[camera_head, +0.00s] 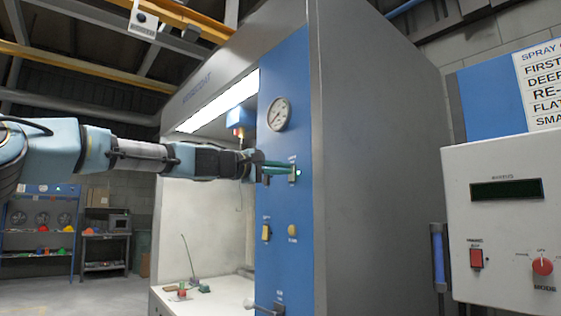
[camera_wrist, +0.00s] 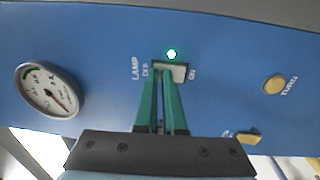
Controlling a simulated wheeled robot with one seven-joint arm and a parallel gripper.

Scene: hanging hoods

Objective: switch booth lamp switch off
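The lamp switch (camera_wrist: 180,73) is a small pale plate on the blue panel, with LAMP lettering beside it and ON marked at its right end. In the head view the switch (camera_head: 292,174) is partly behind my fingertips. My gripper (camera_wrist: 165,72) has its two green fingers close together, with the tips at the switch and covering part of it. Whether they touch it, and the lever's position, are hidden. In the head view my gripper (camera_head: 286,170) reaches in from the left. The booth lamp (camera_head: 218,103) glows bright white.
A round gauge (camera_head: 278,114) sits above the switch on the panel. A yellow switch (camera_head: 266,232) and a yellow knob (camera_head: 292,230) are below. A grey control box (camera_head: 508,220) stands at the right. The booth floor holds small items.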

